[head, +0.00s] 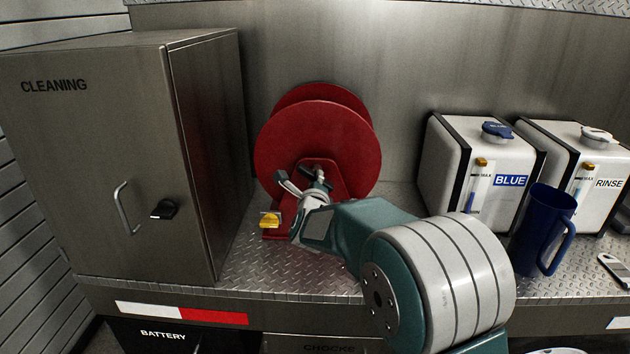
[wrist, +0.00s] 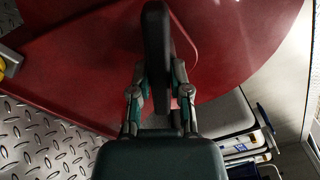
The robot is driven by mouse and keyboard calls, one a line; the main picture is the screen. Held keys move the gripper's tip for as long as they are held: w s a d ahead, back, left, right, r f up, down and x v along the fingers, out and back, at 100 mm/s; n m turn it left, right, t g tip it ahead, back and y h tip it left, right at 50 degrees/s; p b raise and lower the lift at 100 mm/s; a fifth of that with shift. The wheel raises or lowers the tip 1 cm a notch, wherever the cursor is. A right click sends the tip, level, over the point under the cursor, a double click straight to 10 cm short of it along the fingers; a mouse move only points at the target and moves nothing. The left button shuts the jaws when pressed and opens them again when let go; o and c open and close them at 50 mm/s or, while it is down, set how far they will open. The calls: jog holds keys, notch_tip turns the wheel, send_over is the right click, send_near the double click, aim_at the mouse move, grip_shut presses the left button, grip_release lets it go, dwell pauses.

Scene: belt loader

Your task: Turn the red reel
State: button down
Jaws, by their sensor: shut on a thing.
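The red reel (head: 300,140) stands on the metal shelf against the back wall, with two large round discs on a red stand. It fills much of the wrist view (wrist: 230,60). My gripper (head: 305,185) is in front of the reel's hub. In the wrist view my gripper (wrist: 160,85) has its two fingers on either side of a black bar (wrist: 157,40), which looks like the reel's crank handle, and is shut on it. A yellow knob (head: 269,221) sits at the left foot of the stand.
A steel cabinet marked CLEANING (head: 100,150) stands close on the left. Two white containers, BLUE (head: 470,150) and RINSE (head: 590,150), stand on the right behind a blue jug (head: 545,225). Bare tread plate (head: 250,265) lies in front of the reel.

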jog(key=m, duration=0.4)
jog(key=shift+f+m, duration=0.25)
jog(key=shift+m, duration=0.05)
jog(key=m, duration=0.4)
jog(key=shift+f+m, duration=0.15)
jog(key=shift+m, duration=0.15)
jog(key=shift+a+f, duration=0.1)
jog(key=c, duration=0.6)
grip_release()
jog(key=shift+w, duration=0.2)
